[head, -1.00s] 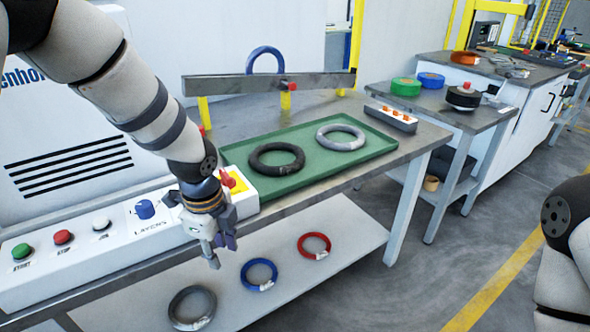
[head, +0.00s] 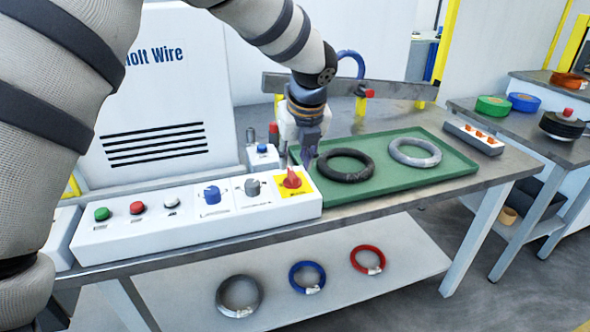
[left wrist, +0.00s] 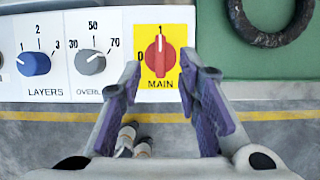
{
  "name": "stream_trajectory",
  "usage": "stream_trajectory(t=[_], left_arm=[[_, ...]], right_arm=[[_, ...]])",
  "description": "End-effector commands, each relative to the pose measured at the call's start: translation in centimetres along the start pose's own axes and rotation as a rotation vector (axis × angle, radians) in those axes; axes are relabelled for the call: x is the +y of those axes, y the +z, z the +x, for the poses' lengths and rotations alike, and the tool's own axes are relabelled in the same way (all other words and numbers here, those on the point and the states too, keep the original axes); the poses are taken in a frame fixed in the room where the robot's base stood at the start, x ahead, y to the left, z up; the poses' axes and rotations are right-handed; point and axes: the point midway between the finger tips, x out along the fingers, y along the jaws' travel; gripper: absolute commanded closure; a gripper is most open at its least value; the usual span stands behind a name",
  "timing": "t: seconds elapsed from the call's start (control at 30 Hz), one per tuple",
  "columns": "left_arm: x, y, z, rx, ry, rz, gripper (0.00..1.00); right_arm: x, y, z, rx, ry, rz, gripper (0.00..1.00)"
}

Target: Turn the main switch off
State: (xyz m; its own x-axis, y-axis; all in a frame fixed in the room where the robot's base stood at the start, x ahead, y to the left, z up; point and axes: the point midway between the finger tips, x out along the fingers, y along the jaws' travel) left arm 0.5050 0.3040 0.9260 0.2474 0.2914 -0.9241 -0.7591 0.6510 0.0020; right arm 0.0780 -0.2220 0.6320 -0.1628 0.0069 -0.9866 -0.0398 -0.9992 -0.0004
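The main switch (head: 291,181) is a red knob on a yellow plate at the right end of the white control panel (head: 150,232). In the left wrist view the red knob (left wrist: 160,57) points up at the "1" mark, with "0" to its left and "MAIN" below. My left gripper (head: 306,160) is just above and behind the switch in the head view. In the left wrist view its purple-padded fingers (left wrist: 160,82) are spread apart with nothing between them, their tips low on either side of the knob. Contact cannot be told. My right gripper is out of view.
The blue layers knob (head: 212,195) and a grey knob (head: 252,188) sit left of the switch, beyond them several push buttons. A green tray (head: 440,185) with a black coil (head: 345,165) and a grey coil (head: 415,152) lies close at the right. Three coils rest on the lower shelf.

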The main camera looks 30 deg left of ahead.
Motion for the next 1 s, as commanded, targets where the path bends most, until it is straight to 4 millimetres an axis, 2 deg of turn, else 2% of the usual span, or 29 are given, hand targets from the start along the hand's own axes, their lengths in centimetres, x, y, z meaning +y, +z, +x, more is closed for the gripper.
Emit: stream_trajectory(t=[0.03,0.2,0.3,0.53,0.57,0.7,1.0], left_arm=[[0.0,-0.2,1.5,0.005,0.006,0.001,0.69],[0.0,-0.1,4.1,0.001,0.001,-0.001,0.69],[0.0,-0.1,4.7,0.001,0.0,-0.002,0.69],[0.0,0.0,4.7,-0.001,-0.002,-0.002,0.69],[0.0,0.0,4.7,-0.001,-0.002,-0.003,0.71],[0.0,0.0,4.7,-0.001,-0.002,-0.002,1.0],[-0.1,0.0,4.7,0.0,0.002,-0.011,1.0]], right_arm=[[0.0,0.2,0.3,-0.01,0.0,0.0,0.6],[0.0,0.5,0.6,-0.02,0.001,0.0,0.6],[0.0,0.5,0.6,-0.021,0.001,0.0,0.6],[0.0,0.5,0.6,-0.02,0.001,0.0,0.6],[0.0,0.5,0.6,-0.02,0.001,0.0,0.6],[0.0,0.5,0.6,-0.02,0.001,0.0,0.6],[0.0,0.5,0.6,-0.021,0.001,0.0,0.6]])
